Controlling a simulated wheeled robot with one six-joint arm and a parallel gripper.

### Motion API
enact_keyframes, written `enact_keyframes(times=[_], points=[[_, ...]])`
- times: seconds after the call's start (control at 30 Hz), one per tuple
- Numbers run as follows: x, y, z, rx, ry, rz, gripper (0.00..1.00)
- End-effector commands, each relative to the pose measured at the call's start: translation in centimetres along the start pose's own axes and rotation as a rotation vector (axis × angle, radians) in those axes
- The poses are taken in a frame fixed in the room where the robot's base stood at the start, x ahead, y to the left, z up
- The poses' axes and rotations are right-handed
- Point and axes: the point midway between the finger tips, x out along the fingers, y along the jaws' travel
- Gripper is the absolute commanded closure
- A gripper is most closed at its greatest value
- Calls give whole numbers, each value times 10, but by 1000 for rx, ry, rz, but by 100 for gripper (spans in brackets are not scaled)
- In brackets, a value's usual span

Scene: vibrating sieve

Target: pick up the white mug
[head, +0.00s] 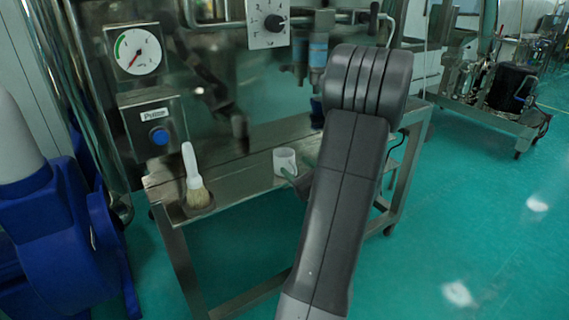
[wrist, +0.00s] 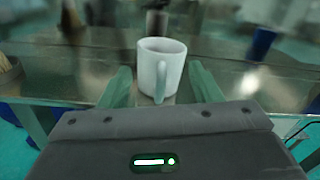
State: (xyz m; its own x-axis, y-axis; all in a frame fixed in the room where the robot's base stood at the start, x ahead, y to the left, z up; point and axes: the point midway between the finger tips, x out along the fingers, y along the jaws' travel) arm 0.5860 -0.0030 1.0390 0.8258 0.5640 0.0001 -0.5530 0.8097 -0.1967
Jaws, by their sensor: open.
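The white mug (head: 284,160) stands upright on the narrow metal bench (head: 235,190) in the head view, partly behind my arm. In the wrist view the mug (wrist: 161,66) is ahead of my gripper (wrist: 158,84), centred between its two green fingers, with its handle facing the gripper. The fingers are spread apart, one on each side of the mug's lower part. They look clear of it, and I cannot tell how far they reach past the handle. In the head view most of my gripper is hidden behind my arm.
A brush (head: 195,180) with a white handle stands on the bench to the left. A round gauge (head: 138,50), a pump button box (head: 153,125) and a dial box (head: 268,22) are above the bench. A blue object (wrist: 260,42) is right of the mug in the wrist view.

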Motion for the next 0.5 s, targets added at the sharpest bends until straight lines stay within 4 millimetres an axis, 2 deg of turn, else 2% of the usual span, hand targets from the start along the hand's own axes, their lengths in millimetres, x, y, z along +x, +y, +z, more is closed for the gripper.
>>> enact_keyframes(times=[0.1,0.2,0.43,0.47,0.5], points=[[18,1,2,1,0,3,42],[26,0,2,1,0,1,42],[27,0,1,0,0,0,42],[27,0,1,0,0,0,44],[27,0,1,0,0,0,52]])
